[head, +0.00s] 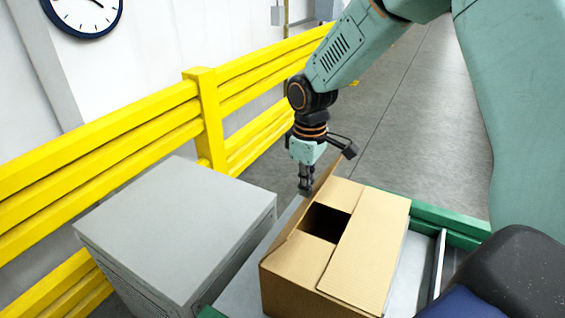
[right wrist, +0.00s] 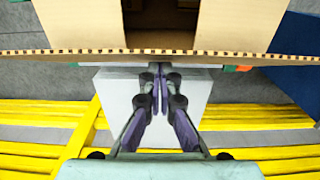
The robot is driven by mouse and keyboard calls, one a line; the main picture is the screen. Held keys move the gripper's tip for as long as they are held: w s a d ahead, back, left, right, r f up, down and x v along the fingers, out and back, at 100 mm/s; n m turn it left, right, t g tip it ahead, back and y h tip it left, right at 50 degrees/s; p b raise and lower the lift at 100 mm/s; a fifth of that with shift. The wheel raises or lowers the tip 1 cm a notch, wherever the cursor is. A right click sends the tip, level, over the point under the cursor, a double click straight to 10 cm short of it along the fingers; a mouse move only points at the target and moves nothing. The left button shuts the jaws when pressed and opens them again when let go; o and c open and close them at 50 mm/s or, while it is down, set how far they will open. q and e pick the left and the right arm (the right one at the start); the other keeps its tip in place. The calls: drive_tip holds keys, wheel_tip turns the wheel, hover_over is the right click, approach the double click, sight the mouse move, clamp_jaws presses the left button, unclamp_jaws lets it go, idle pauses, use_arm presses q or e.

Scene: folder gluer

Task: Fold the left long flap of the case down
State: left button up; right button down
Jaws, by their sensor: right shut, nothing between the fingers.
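The open brown cardboard case (head: 283,289) stands at the lower middle of the head view. Its left long flap (head: 322,183) stands up, tilted and seen nearly edge-on; its edge (right wrist: 70,56) crosses the right wrist view. The right long flap (head: 372,250) lies folded down over the top. The short flaps look folded in, with a dark opening (head: 325,222) between them. My right gripper (head: 305,190) is shut and empty, pointing down just outside the left flap. Its fingers (right wrist: 160,85) are together near that edge; I cannot tell whether they touch. My left gripper is not in view.
A grey box-shaped block (head: 175,225) stands left of the case, close beside it. A yellow guard rail (head: 130,137) runs behind it. The case rests on a grey surface with a green frame (head: 450,222). Open grey floor (head: 430,125) lies beyond.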

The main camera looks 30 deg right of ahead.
sight(318, 188)
drive_tip(key=shift+s, duration=0.1)
drive_tip(key=shift+s+d+f, duration=0.25)
drive_tip(key=shift+s+f, duration=0.05)
drive_tip(key=shift+s, duration=0.15)
drive_tip(key=shift+s+d+f, duration=0.2)
drive_tip(key=shift+s+d, duration=0.3)
drive_tip(key=shift+s, duration=0.15)
drive_tip(key=shift+a, duration=0.1)
drive_tip(key=shift+s+d+f, duration=0.55)
drive_tip(key=shift+s+f, duration=0.25)
drive_tip(key=shift+f, duration=0.05)
